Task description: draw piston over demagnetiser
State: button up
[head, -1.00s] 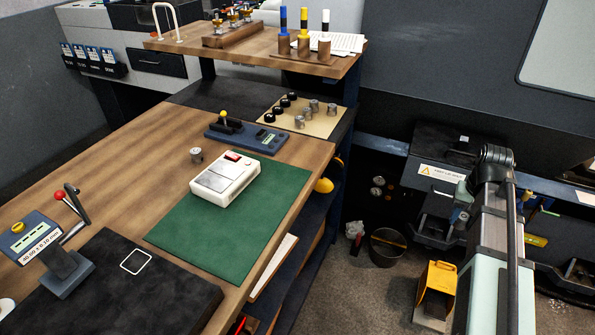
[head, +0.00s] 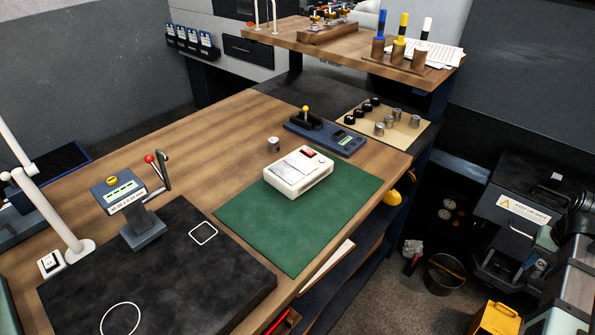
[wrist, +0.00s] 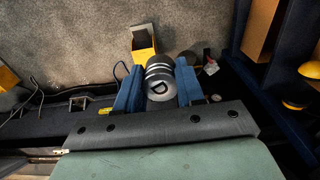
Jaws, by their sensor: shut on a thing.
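The demagnetiser appears to be the white box (head: 298,172) with a red switch on top, resting on a green mat (head: 245,222) on the bench in the head view. In the wrist view my gripper (wrist: 158,82) has its two blue fingers shut on a grey metal piston (wrist: 160,70) with dark ring grooves; its near end faces the camera. The held piston is over the floor area, away from the bench. In the head view the gripper's fingers and held piston cannot be made out.
A small metal cylinder (head: 274,144) stands on the bench behind the white box. A blue fixture (head: 325,134) and a board (head: 400,132) with several dark and metal cylinders lie further back. A black mat (head: 160,275) with a lever gauge (head: 135,215) is at left. A yellow bin (head: 495,320) stands on the floor.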

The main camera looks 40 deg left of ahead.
aim_at(285, 174)
dwell(0.4)
